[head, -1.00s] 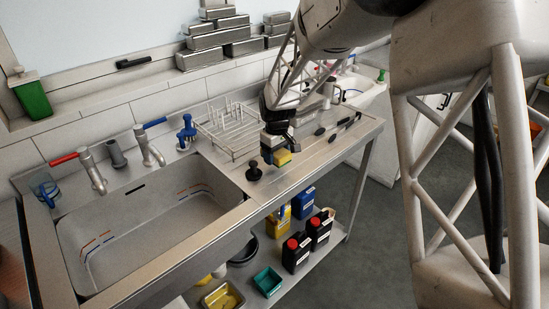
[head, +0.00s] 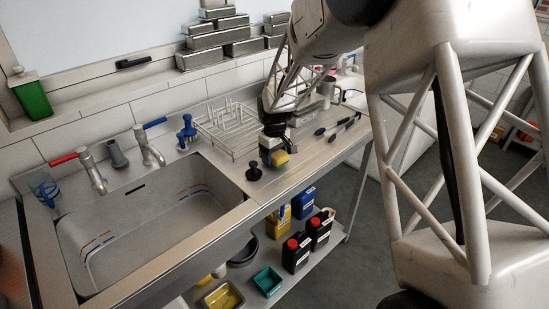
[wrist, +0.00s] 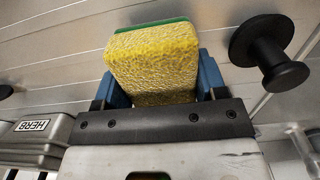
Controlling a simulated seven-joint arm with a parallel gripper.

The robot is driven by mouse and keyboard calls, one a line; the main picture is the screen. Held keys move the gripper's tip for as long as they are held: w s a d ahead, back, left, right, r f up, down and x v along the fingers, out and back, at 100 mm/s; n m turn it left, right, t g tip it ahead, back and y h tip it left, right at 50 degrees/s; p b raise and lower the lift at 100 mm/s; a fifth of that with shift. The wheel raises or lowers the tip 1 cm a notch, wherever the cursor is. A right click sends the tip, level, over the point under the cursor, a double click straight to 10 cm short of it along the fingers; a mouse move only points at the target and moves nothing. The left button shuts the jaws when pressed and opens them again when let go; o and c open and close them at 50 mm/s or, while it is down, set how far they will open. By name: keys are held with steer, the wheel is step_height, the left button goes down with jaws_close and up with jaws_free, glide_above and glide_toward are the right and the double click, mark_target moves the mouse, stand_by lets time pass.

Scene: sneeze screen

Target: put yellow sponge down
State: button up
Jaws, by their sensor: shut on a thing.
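The yellow sponge (wrist: 152,62) with a green scouring side fills the space between the blue fingers of my gripper (wrist: 153,88) in the wrist view. In the head view the sponge (head: 280,158) shows as a small yellow block at the end of my gripper (head: 272,157), over the steel drainboard (head: 305,163) right of the sink. My gripper is shut on the sponge. I cannot tell whether the sponge touches the drainboard.
A black plug-like knob (head: 254,172) stands close left of my gripper, and it also shows in the wrist view (wrist: 270,53). A wire dish rack (head: 228,130) is behind. Black-handled utensils (head: 335,127) lie to the right. The sink basin (head: 150,220) is at left.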

steer(key=shift+f, duration=0.6)
steer(key=shift+f, duration=0.1)
steer(key=o, duration=1)
step_height(320, 180, up, 12)
steer(key=shift+r, duration=0.15)
stand_by(0.4)
stand_by(0.4)
